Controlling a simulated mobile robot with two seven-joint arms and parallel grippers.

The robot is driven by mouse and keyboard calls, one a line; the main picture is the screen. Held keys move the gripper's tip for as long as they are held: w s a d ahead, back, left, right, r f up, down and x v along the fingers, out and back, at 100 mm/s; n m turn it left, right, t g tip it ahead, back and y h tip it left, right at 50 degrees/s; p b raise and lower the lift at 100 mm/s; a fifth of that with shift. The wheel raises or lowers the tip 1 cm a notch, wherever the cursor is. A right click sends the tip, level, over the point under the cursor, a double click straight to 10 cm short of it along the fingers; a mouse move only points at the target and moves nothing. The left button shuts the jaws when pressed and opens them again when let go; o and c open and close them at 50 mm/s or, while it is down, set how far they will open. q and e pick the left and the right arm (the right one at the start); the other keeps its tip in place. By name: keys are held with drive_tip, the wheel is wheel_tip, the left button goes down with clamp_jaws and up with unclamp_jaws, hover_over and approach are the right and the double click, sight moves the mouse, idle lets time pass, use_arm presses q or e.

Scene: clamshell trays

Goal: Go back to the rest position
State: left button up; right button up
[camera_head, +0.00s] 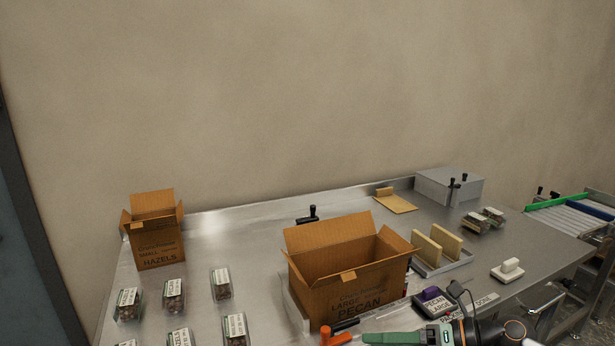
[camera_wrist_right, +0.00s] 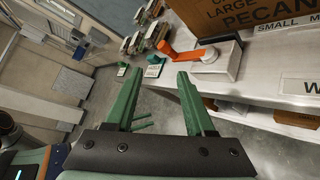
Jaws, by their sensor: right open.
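My right gripper (camera_head: 385,338) is at the bottom edge of the head view, in front of the large pecan box. In the right wrist view its two green fingers (camera_wrist_right: 157,73) stand wide apart with nothing between them. It hangs off the table's front edge, beside an orange-handled clamp (camera_wrist_right: 183,52). My left gripper is not in the head view.
An open large PECAN box (camera_head: 345,295) stands at the table's front middle, and an open small HAZELS box (camera_head: 158,245) at the left. Several clamshell trays (camera_head: 175,293) lie at the front left. A grey box (camera_head: 448,186) is at the back right.

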drive_tip(key=s+a+m+t+y+p, duration=0.1)
drive_tip(key=s+a+m+t+y, duration=0.1)
drive_tip(key=a+m+t, duration=0.35)
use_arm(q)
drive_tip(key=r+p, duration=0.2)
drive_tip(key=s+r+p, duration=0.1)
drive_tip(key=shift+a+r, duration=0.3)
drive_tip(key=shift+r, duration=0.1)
use_arm(e)
drive_tip(key=s+d+f+m+h, duration=0.4)
drive_tip(key=s+f+m, duration=0.6)
drive_tip(key=m, duration=0.6)
drive_tip(key=s+d+f+m+h, duration=0.4)
drive_tip(key=s+f+m+h, duration=0.5)
drive_tip(key=m, duration=0.7)
wheel_tip(320, 180, down, 4)
drive_tip(key=shift+s+d+r+g, duration=0.15)
drive_tip(key=shift+s+g, duration=0.3)
drive_tip(key=shift+s, duration=0.5)
